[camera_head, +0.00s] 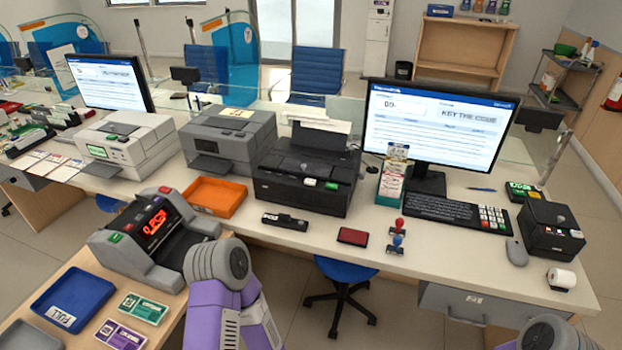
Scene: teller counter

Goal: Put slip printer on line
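Several printers stand on the counter, and I can read no label naming one as the slip printer. A black printer (300,180) in the middle has a sheet of paper upright at its back and green and white buttons on its front. A small black printer (550,228) stands at the right end, near a loose paper roll (562,278). A grey printer (228,142) and a pale printer (133,141) with a lit green display stand further left. Parts of my purple and grey arms show at the bottom, but neither gripper is in view.
A monitor (438,125), keyboard (428,208), two stamps (398,237), red ink pad (353,236) and orange tray (212,196) share the counter (460,262). A counting machine (152,235) and blue tray (73,298) are on the lower left table. Clear counter lies between stamps and mouse (516,252).

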